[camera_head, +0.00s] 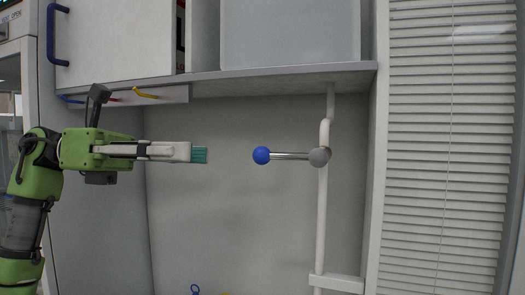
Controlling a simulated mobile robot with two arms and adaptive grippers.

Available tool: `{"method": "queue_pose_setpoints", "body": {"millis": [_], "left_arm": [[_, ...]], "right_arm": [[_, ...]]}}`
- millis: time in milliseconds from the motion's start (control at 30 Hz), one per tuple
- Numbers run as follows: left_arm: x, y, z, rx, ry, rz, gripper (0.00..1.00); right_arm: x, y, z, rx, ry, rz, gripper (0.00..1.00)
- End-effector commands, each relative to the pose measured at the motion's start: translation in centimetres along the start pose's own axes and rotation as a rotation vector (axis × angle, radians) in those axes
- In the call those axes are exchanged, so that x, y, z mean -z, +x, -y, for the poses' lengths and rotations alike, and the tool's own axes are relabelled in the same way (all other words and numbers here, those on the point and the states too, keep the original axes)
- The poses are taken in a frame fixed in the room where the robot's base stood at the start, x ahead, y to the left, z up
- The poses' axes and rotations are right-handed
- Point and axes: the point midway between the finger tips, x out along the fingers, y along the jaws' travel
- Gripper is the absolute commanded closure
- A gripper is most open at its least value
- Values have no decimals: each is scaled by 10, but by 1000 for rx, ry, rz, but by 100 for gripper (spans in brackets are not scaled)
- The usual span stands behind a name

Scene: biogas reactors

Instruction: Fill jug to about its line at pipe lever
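The pipe lever (290,156) is a metal rod with a blue ball at its left end. It points left, about level, from a grey joint on the white vertical pipe (322,215). My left gripper (200,155) comes in from the left at about the lever's height. Its teal fingertips point at the blue ball, with a clear gap in the picture. I see its fingers side-on, one behind the other, so their opening does not show. No jug or fill line is in view. My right gripper is not in view.
A shelf (230,80) with cabinets above it overhangs the recess. Blue, red and yellow small handles (145,94) sit under its left end. A blue loop (195,289) shows at the bottom edge, mostly cut off. A shuttered window (450,150) is at the right.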

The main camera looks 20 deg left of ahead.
Motion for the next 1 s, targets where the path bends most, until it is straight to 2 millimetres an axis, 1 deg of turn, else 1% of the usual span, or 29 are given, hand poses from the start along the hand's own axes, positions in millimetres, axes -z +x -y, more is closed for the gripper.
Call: {"method": "queue_pose_setpoints", "body": {"millis": [33,100,200,267,333,400,500,567,667,967,1000], "left_arm": [[-1,12,0,3,-1,-3,66],[-1,28,0,5,-2,-3,66],[-2,50,1,6,-2,-3,66],[-2,62,1,6,-2,-1,66],[-2,76,1,4,-2,-1,66],[-2,88,1,5,-2,-1,66],[-2,100,0,3,-3,0,66],[-1,106,0,3,-3,0,66],[-1,112,0,2,-3,1,66],[0,114,0,1,-3,1,66],[0,114,0,1,-3,1,74]], "right_arm": [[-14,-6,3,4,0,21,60],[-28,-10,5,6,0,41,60],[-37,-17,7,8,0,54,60],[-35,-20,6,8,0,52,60],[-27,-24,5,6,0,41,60],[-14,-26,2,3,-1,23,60],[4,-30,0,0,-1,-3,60],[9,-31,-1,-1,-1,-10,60],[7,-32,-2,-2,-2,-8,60],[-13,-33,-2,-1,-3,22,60],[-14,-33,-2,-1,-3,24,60]]}}
